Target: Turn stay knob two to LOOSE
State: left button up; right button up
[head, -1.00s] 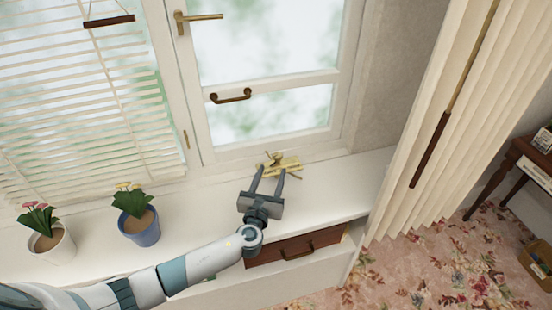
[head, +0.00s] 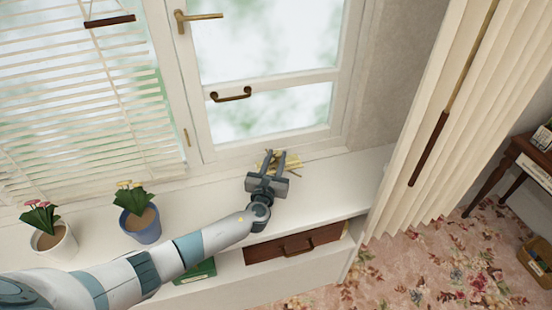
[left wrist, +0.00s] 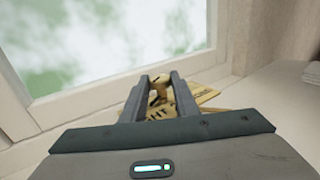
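A brass stay fitting (head: 292,161) sits on the white sill below the window, mostly hidden by my left gripper in the head view. In the left wrist view a brass knob (left wrist: 159,86) shows between the fingers, above a pale yellow plate (left wrist: 205,96) with dark lettering. Only "HT" reads clearly; which knob or setting this is, I cannot tell. My left gripper (head: 275,154) is open, its fingers on either side of the knob. The left wrist view also shows the gripper (left wrist: 158,82); contact with the knob is not clear. My right gripper is out of view.
The window sash (head: 205,120) with brown handle (head: 231,95) stands behind the fitting. Potted flowers in a blue pot (head: 141,228) and a white pot (head: 56,248) stand left on the sill. A cream curtain (head: 425,110) hangs right. The sill right of the gripper is clear.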

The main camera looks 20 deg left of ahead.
pick_arm(q)
jog(key=c, duration=0.4)
